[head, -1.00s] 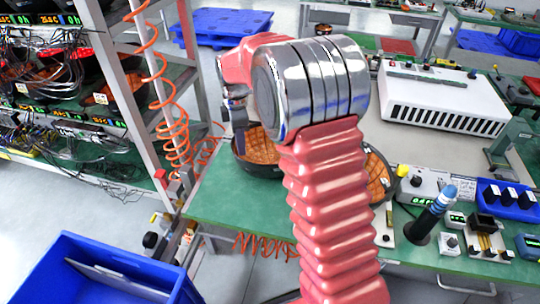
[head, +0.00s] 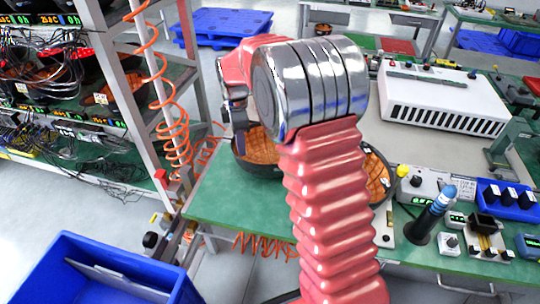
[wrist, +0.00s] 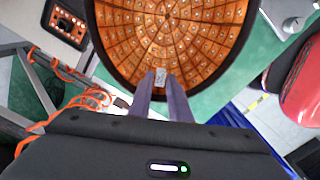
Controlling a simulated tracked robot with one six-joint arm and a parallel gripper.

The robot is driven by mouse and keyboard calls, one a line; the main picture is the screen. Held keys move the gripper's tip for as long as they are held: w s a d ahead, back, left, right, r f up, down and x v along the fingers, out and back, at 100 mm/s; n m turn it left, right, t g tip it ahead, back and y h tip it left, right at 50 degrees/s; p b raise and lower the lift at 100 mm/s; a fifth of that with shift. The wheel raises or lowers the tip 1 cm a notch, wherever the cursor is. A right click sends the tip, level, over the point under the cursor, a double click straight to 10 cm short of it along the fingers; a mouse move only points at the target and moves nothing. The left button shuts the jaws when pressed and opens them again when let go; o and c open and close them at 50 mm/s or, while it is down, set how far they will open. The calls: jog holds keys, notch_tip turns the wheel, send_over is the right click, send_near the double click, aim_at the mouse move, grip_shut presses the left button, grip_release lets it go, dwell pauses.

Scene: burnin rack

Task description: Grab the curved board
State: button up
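The curved board is a round, dark-rimmed bowl shape lined with orange tiles. It sits on the green table in the head view (head: 259,148), partly behind my arm. It fills the top of the wrist view (wrist: 172,34), cut off by the upper edge. My gripper (head: 239,122) is above its left side. In the wrist view the two narrow fingers (wrist: 163,88) reach its near rim, close together with a small gap. A small pale tab (wrist: 160,76) shows at the fingertips. I cannot tell whether the fingers press on it.
A second orange-tiled bowl (head: 378,178) is partly hidden behind my arm. Several small instruments, such as a blue-topped tool (head: 437,206), crowd the table's right. A white vented box (head: 445,98) stands behind. A rack (head: 120,75) with coiled orange cables is left. A blue bin (head: 75,262) is at front left.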

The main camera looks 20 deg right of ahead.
jog(key=shift+c, duration=0.4)
grip_shut()
jog(key=shift+r, duration=0.15)
notch_tip(320, 180, up, 18)
dwell(0.7)
jog(key=shift+r, duration=0.1)
dwell(0.3)
